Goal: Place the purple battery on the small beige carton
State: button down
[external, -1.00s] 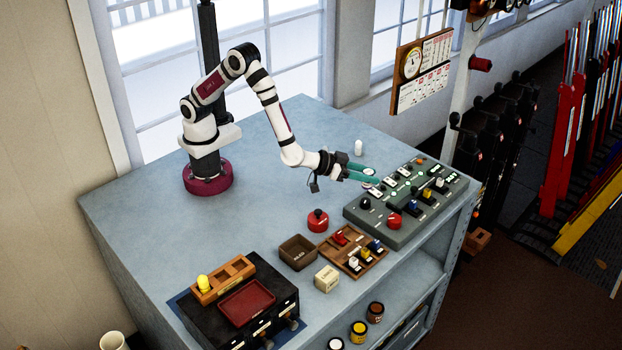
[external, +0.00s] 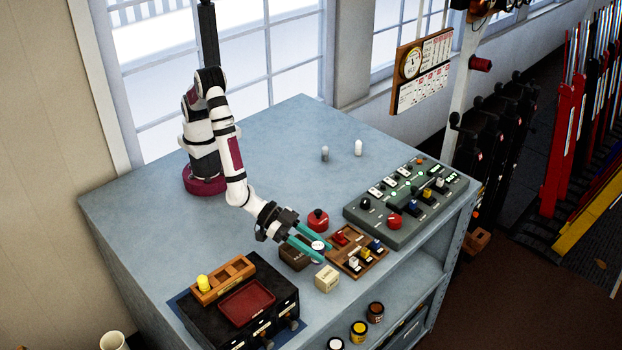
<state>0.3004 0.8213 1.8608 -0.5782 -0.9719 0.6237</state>
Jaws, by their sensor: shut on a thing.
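The small beige carton (external: 327,279) stands upright near the front edge of the bench, with dark print on its side. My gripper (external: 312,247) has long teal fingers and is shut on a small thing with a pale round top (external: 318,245). It holds this thing over the right part of the brown open box, behind and slightly left of the carton, apart from the carton. The sides of the held thing are hidden, and no purple shows, so I cannot confirm by colour that it is the battery. The top of the carton looks bare.
The brown box (external: 292,262) and a wooden tray (external: 376,262) with several small pieces flank the carton. A red round-knobbed thing (external: 318,221) stands behind. A grey-green control panel (external: 435,205) is right; a black drawer cabinet (external: 262,325) is left. Two small cylinders (external: 325,153) (external: 358,148) stand farther back.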

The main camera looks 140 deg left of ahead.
jog(key=shift+w+a+f, duration=0.35)
jog(key=shift+a+f, duration=0.15)
jog(key=shift+a, duration=0.05)
jog(key=shift+w+a+f, duration=0.3)
jog(key=shift+a+f, duration=0.15)
jog(key=shift+a, duration=0.05)
jog(key=shift+w+f, duration=0.1)
jog(key=shift+f, duration=1.75)
jog(key=c, duration=0.5)
grip_release()
jog(key=shift+f, duration=0.15)
